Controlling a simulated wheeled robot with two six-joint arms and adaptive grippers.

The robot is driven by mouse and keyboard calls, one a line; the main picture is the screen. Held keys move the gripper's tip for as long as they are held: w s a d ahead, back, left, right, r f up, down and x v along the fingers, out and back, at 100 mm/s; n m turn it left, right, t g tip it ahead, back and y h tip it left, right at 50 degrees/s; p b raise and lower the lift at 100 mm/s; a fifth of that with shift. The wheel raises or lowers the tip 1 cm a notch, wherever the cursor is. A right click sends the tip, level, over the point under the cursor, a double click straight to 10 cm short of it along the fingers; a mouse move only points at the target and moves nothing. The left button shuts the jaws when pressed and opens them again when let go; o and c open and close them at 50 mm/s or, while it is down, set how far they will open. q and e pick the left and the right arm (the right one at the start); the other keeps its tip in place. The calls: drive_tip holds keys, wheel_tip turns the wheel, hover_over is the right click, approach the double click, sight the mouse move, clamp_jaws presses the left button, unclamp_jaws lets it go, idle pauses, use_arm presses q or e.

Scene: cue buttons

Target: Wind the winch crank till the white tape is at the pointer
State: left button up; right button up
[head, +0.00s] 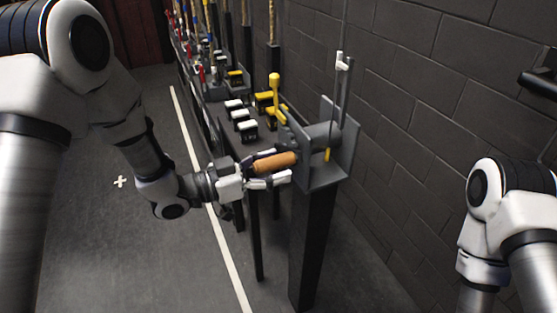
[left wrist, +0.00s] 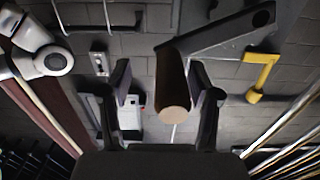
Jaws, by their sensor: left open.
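The winch (head: 322,137) is a grey drum between plates on a dark post beside the wall. Its crank has a brown wooden grip (head: 274,162); the left wrist view shows the grip (left wrist: 172,90) end-on, with a grey crank arm (left wrist: 225,37) behind it. My left gripper (head: 280,168) is open, its fingers on either side of the grip, with gaps visible in the left wrist view (left wrist: 163,88). A yellow piece, perhaps the pointer (head: 328,154), is by the drum. A white piece, perhaps the tape (head: 340,58), is above on the line. My right gripper is out of view.
A yellow-knobbed lever (head: 274,90) stands just behind the winch. White and yellow buttons (head: 243,124) sit on a dark bench, with coloured levers farther back. The brick wall (head: 435,90) closes the right side; the floor (head: 110,240) to the left is clear.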

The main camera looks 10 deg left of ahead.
use_arm(q)
drive_tip(key=p+v, duration=0.3)
drive_tip(key=v, duration=0.7)
drive_tip(key=s+d+f+n+g+y, duration=0.2)
drive_tip(key=s+f+n+g+y, duration=0.3)
drive_tip(key=f, duration=0.8)
drive_tip(key=s+d+f+y, duration=0.15)
drive_tip(key=s+f, duration=0.45)
drive_tip(key=f, duration=0.7)
drive_tip(key=s+a+f+n+g+y, duration=0.5)
drive_tip(key=s+a+y, duration=0.3)
drive_tip(key=s+a, duration=0.2)
drive_tip(key=s+f+n, duration=0.1)
drive_tip(key=s, duration=0.1)
drive_tip(key=shift+s+a+n, duration=0.2)
drive_tip(key=shift+s+n, duration=0.1)
drive_tip(key=shift+s, duration=0.05)
